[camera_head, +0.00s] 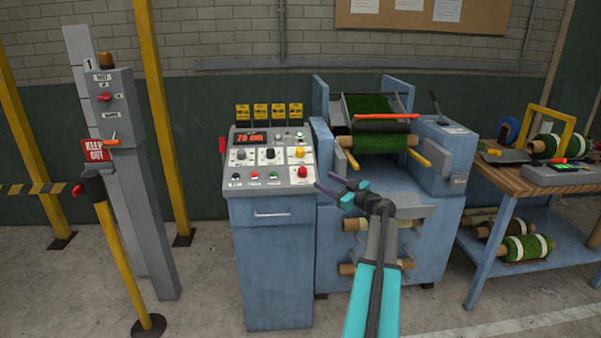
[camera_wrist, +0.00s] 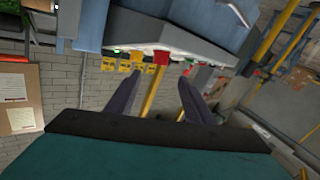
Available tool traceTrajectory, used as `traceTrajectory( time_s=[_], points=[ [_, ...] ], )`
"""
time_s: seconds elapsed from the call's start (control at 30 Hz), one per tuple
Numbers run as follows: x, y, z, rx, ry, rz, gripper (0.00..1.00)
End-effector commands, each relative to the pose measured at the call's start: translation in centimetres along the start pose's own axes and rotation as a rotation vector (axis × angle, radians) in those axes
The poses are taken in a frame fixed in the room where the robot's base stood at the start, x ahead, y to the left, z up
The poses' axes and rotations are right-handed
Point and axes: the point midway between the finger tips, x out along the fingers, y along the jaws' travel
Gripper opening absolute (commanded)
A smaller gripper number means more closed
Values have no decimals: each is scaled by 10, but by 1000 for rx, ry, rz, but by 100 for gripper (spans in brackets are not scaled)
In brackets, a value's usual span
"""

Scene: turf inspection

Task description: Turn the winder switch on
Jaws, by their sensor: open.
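The grey control panel (camera_head: 270,160) tops a blue cabinet at the centre of the head view. It carries a red display reading "70 cm", several rotary knobs and coloured buttons. The labels are too small to read, so I cannot tell which control is the winder switch. Three dark-handled knobs (camera_head: 269,154) sit mid-panel. A red button (camera_head: 302,171) is at lower right. My gripper (camera_head: 323,180) is open and empty, just right of the panel's lower right edge, apparently apart from it. In the wrist view the open fingers (camera_wrist: 160,84) point towards the panel edge and a red button (camera_wrist: 160,57).
The blue turf-roll machine (camera_head: 390,235) stands right of the cabinet. A grey post (camera_head: 115,95) with red-handled switches and a KEEP OUT sign is at left, beside a yellow stanchion (camera_head: 118,255). A workbench (camera_head: 520,180) holds turf rolls at right. Floor in front is clear.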

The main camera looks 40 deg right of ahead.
Motion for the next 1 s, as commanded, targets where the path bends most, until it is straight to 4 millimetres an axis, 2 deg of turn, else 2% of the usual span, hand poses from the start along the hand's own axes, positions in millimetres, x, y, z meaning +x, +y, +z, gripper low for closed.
traceTrajectory(
  time_s=[0.27,0.47,1.0],
  points=[
    [1,0,0,1,-1,-1,48],
    [10,0,0,2,-2,-1,48],
    [80,1,0,3,-2,-2,48]
  ],
)
